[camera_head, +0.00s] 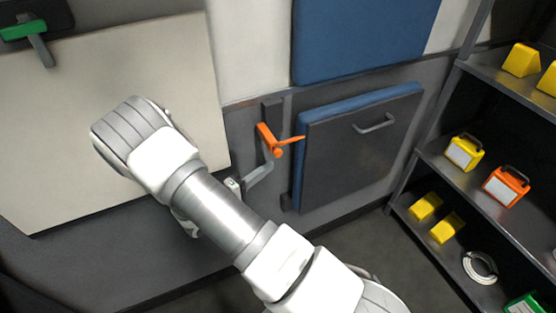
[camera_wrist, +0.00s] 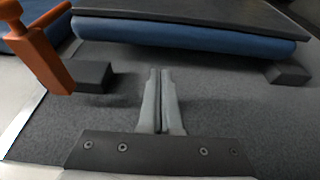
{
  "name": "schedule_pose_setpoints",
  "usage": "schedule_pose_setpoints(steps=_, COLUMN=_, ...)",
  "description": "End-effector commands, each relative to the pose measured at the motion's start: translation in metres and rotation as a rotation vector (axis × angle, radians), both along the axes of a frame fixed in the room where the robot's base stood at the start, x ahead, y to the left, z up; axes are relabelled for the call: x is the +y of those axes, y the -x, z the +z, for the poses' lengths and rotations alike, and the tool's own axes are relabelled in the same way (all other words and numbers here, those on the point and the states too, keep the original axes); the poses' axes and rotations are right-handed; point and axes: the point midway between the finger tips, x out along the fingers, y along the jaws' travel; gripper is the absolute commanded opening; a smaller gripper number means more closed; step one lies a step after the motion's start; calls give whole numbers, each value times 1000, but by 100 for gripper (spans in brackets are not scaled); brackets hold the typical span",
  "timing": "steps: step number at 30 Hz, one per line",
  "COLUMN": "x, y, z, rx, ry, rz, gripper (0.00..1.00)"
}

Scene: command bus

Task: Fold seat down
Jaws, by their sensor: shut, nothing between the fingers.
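The seat is folded up against the grey wall, with its dark panel (camera_head: 352,150) facing out and its blue cushion (camera_head: 362,103) edge showing behind it. A grey handle (camera_head: 375,124) is on the panel. An orange latch (camera_head: 268,140) sits just left of the seat. In the wrist view, my gripper (camera_wrist: 160,72) is shut and empty over the grey wall surface, below the blue cushion edge (camera_wrist: 185,33) and apart from it. The orange latch (camera_wrist: 45,55) is to its left. In the head view, my arm mostly hides the gripper.
A shelf rack (camera_head: 455,180) with yellow and orange boxes stands at the right. A large pale panel (camera_head: 60,130) fills the left, with a green latch (camera_head: 22,30) above it. A blue panel (camera_head: 365,40) is above the seat. Floor shows between seat and rack.

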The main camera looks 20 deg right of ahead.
Motion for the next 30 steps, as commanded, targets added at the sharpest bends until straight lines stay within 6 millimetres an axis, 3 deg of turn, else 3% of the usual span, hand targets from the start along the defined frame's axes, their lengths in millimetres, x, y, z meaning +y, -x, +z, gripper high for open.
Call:
schedule_pose_setpoints(steps=9, x=-54, y=-22, z=-1, rx=-2, ry=-1, rz=-5, gripper=0)
schedule_pose_setpoints(steps=15, x=-76, y=-33, z=-1, rx=-1, ry=-1, rz=-3, gripper=0)
schedule_pose_setpoints(steps=30, x=-81, y=-36, z=0, rx=-1, ry=0, rz=-1, gripper=0)
